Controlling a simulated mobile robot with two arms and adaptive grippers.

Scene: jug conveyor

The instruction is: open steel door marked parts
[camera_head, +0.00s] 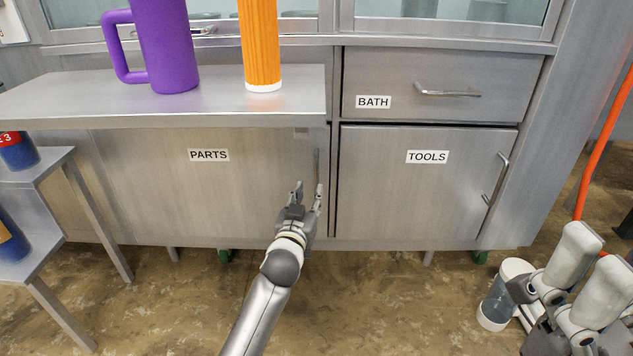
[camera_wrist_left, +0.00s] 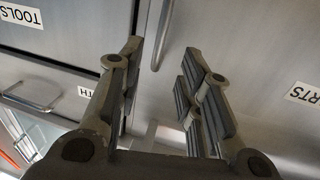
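The steel door marked PARTS (camera_head: 150,190) is closed, below the shelf at left of centre. Its thin upright handle (camera_head: 317,165) is near its right edge, and the handle also shows in the left wrist view (camera_wrist_left: 163,32). My left gripper (camera_head: 308,190) is open and empty, low in front of the handle. In the left wrist view its two fingers (camera_wrist_left: 162,55) are spread, with the handle between and beyond them; I cannot tell whether they touch it. The right arm's parts are at the lower right of the head view; its fingertips cannot be made out.
A steel shelf (camera_head: 30,106) with a purple mug (camera_head: 168,45) and an orange bottle (camera_head: 260,45) juts out above the door. The TOOLS door (camera_head: 400,195) and BATH drawer (camera_head: 440,80) are closed. A side table (camera_head: 50,163) stands left.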

